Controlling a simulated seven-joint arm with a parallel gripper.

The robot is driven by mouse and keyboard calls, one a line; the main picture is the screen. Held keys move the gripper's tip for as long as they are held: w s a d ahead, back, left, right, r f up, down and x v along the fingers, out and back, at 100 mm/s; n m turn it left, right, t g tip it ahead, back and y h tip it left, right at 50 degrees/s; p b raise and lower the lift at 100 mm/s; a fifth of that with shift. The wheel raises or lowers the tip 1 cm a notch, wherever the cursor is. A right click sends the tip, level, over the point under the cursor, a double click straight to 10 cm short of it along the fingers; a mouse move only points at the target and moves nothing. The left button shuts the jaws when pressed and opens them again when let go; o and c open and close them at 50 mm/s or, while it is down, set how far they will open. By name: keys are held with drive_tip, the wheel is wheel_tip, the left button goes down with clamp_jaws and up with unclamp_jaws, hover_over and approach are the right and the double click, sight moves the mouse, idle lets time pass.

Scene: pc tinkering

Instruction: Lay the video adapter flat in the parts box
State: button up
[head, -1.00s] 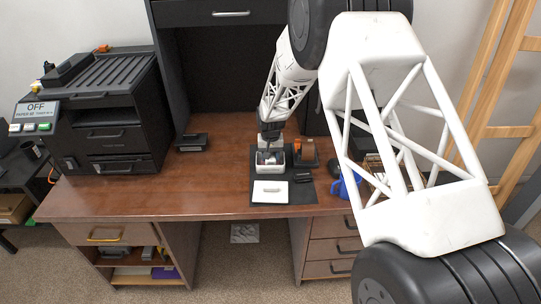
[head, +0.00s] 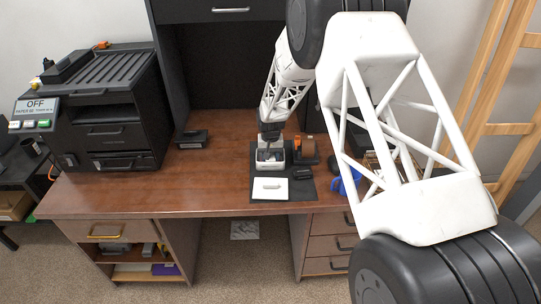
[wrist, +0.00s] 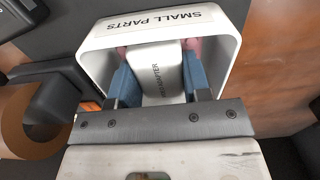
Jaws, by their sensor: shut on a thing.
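The video adapter (wrist: 158,72) is a white block with "ADAPTER" lettering on its face, seen in the wrist view. My gripper (wrist: 158,62) is shut on it, with a blue finger pad on each side. The adapter and fingers are inside the outline of the white parts box (wrist: 228,22), whose rim is labelled "SMALL PARTS". I cannot tell whether the adapter touches the box floor. In the head view, my gripper (head: 270,147) is at the parts box (head: 270,166) on the dark mat, and the adapter is hard to make out.
A white card (head: 270,194) lies on the mat (head: 300,193) in front of the box. A tape dispenser (head: 306,148), a small black item (head: 303,173) and a blue mug (head: 345,185) are to the right. A large printer (head: 110,115) stands left. The desk's left middle is clear.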

drive_tip(key=o, duration=1.1)
drive_tip(key=shift+f, duration=0.1)
drive_tip(key=shift+r, duration=0.2)
drive_tip(key=shift+r, duration=3.75)
